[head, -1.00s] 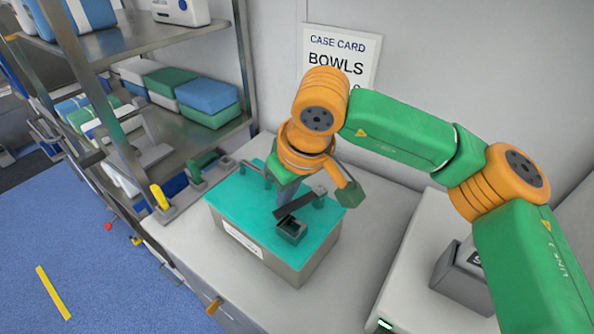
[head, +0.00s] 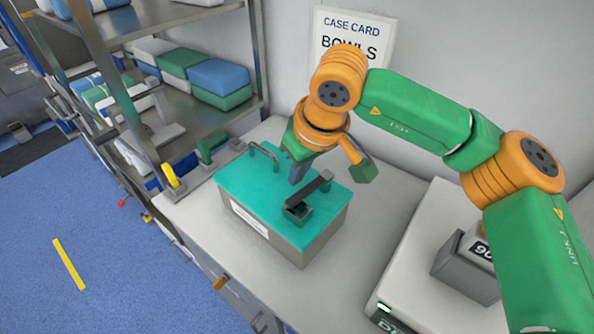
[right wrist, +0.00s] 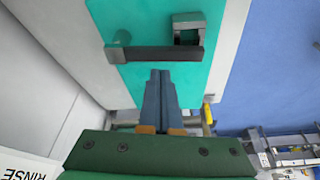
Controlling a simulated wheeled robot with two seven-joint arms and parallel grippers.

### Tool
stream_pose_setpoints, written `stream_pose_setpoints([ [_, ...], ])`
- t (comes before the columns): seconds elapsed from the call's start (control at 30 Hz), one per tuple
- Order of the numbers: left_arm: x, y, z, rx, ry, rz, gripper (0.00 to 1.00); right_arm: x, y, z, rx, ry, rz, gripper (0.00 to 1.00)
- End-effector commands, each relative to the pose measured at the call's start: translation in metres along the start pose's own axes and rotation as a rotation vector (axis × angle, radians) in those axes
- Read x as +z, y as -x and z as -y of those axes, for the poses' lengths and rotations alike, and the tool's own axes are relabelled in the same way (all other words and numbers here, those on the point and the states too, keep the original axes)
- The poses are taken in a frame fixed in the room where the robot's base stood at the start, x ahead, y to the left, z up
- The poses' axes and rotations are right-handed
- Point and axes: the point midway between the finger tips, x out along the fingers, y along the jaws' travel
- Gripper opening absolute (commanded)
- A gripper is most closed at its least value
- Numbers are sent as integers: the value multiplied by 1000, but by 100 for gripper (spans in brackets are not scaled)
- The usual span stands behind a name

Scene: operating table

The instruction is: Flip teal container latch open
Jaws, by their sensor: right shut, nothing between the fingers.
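The teal-lidded container (head: 250,186) with a grey body stands on the counter. On its lid a dark latch bar (head: 312,190) runs from a short post to a small square dark socket (head: 298,213). In the right wrist view the bar (right wrist: 160,54) lies across the near side of the socket (right wrist: 188,28), with the post (right wrist: 121,40) at its left end. My right gripper (head: 294,182) is shut and empty above the lid, beside the bar. In the right wrist view its fingertips (right wrist: 160,73) are just short of the bar; contact is unclear. My left gripper is out of view.
A lid handle (head: 265,152) stands at the back left. A metal rack (head: 235,125) with wrapped packs is at the left. A white device (head: 405,265) and a grey box (head: 466,268) are at the right. Counter is clear in front of the container.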

Motion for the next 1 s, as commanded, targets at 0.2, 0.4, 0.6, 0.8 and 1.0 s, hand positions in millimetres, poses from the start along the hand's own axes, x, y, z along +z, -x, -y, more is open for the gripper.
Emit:
stream_pose_setpoints([
  [0.2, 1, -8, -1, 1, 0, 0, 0, 0, 30, 0, 1, 0, -6, 0],
  [0.4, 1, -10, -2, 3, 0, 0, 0, 0, 62, -1, 1, -1, -3, 0],
  [0.6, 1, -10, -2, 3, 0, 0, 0, 0, 71, 0, 0, 0, -1, 0],
  [0.8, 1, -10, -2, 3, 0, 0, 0, 0, 71, 0, 0, 0, -1, 0],
  [1.0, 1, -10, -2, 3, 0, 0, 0, 0, 70, 0, 0, -1, -1, 0],
])
